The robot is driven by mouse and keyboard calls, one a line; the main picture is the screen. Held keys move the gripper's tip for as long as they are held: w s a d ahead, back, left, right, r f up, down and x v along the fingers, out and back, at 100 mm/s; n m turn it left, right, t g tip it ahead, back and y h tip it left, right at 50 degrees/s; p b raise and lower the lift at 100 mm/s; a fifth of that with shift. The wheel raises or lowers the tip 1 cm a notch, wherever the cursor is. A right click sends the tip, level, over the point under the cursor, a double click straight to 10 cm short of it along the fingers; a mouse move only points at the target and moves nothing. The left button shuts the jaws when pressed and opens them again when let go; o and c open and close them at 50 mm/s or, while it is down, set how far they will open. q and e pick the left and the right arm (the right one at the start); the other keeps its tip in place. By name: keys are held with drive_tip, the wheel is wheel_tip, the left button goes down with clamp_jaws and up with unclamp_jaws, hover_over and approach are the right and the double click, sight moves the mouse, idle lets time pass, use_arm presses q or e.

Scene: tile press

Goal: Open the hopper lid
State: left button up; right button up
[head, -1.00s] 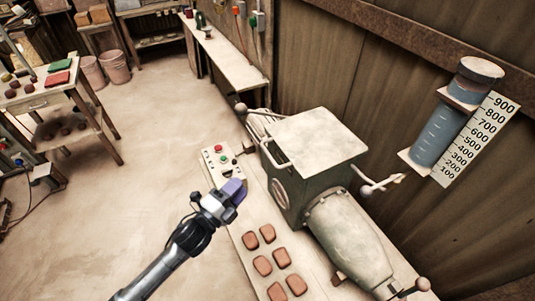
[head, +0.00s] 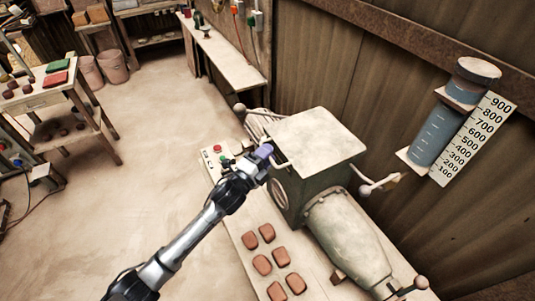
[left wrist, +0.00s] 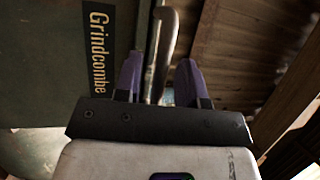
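The hopper lid (head: 318,138) is a pale, flat, square plate, lying closed on top of the grey-green press body. Its bar handle (head: 280,164) is on the left side of the lid and is partly hidden by my left gripper. My left gripper (head: 266,152) is at this handle. In the left wrist view its two purple fingers (left wrist: 160,80) are apart, and the handle bar (left wrist: 165,45) shows between them with gaps on both sides. Whether a finger touches it I cannot tell. My right gripper is not in view.
Several reddish-brown tiles (head: 262,264) lie on the bench in front of the press. A control box (head: 216,153) with buttons is partly hidden behind my left gripper. A blue measuring cylinder (head: 437,135) with a scale hangs on the wall. Open floor (head: 150,190) lies to the left.

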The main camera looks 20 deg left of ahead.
use_arm(q)
drive_tip(key=shift+w, duration=0.2)
drive_tip(key=shift+c, duration=0.2)
clamp_jaws()
idle(0.4)
